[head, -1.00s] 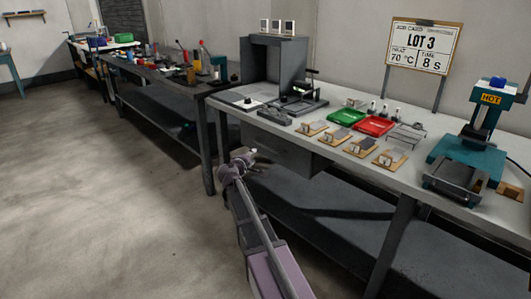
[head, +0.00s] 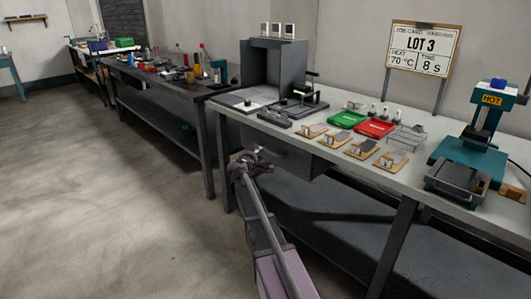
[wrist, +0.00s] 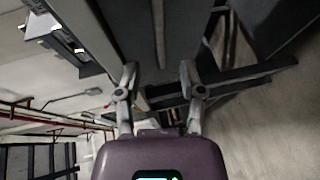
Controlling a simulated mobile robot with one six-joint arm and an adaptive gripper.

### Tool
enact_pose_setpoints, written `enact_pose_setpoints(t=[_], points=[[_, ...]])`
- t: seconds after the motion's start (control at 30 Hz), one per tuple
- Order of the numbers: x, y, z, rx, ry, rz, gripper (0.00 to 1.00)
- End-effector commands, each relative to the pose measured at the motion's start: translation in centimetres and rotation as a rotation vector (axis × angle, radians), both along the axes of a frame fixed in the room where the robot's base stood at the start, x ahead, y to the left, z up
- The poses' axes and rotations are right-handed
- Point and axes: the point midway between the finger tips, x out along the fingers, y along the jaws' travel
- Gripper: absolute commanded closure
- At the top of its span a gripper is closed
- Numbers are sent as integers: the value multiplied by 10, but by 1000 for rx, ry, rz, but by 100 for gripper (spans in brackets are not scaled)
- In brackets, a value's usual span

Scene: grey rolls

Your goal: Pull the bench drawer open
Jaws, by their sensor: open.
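The bench drawer (head: 302,161) is a dark grey box under the front edge of the pale-topped bench (head: 345,170). In the head view my gripper (head: 258,150) is low in front of the bench, by the drawer's left part, which the gripper and shadow partly hide. In the wrist view my gripper (wrist: 158,72) has its two fingers spread, with nothing seen between them. A dark grey surface lies beyond the fingertips. No handle can be made out, and I cannot tell whether the fingers touch the drawer or whether it is slightly open.
On the bench stand a green tray (head: 347,119), a red tray (head: 375,128), several wooden-based pieces and a teal press (head: 483,145). A lower shelf (head: 310,220) and bench legs (head: 392,250) lie below. Open floor (head: 110,210) is to the left.

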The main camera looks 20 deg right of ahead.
Motion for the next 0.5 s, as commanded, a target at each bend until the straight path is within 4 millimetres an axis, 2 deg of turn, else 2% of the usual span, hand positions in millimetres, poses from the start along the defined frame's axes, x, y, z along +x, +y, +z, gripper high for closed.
enact_pose_setpoints(t=[0.03, 0.2, 0.5], points=[[8, -7, -3, 1, -1, -1, 49], [26, -26, -8, 1, -1, -1, 49], [46, -49, -13, 0, 0, 0, 49]])
